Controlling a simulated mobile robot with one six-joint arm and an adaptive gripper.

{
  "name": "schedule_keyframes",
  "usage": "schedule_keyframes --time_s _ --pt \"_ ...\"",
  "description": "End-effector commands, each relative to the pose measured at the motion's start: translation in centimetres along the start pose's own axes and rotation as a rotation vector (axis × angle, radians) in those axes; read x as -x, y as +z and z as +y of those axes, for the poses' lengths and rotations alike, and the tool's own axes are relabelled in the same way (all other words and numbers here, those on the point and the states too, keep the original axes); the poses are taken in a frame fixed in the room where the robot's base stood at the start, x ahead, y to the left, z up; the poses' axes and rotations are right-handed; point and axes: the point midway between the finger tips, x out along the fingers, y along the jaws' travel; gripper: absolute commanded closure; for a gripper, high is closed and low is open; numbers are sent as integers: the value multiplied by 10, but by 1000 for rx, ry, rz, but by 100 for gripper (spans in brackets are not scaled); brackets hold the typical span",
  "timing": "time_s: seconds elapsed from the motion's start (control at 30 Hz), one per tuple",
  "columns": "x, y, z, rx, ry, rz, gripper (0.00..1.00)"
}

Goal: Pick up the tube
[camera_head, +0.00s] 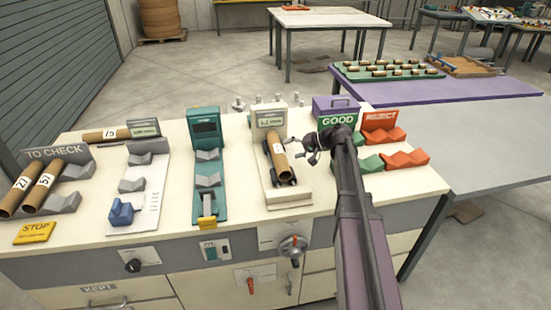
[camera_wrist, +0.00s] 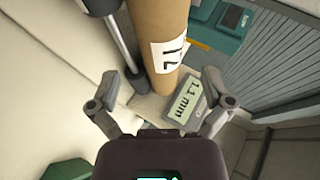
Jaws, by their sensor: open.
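A brown cardboard tube (camera_head: 274,141) with a white number label lies tilted on a pale gauge stand (camera_head: 289,199) in the middle of the bench. My gripper (camera_head: 306,152) is at the right of this tube, with its fingers pointing towards it. In the wrist view the tube (camera_wrist: 158,22) runs down from the top edge, and its lower end lies beyond the gap between my open fingers (camera_wrist: 162,103). The jaws hold nothing. A small display (camera_wrist: 184,102) reading 1.1 mm shows between the fingers. I cannot tell whether a finger touches the tube.
Two tubes (camera_head: 39,190) lie in the TO CHECK rack (camera_head: 57,153) at left, with another tube (camera_head: 104,135) behind. A teal stand (camera_head: 207,165) is left of the gauge. GOOD (camera_head: 338,120) and REJECT (camera_head: 381,117) holders stand close at right.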

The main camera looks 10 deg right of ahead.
Motion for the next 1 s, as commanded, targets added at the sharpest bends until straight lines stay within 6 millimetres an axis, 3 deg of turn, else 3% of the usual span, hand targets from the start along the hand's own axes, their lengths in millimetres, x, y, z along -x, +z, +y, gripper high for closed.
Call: schedule_keyframes --time_s 0.5,1.0 --pt "-7 0 0 0 0 0 0" --pt "-53 -1 1 -1 0 1 0"
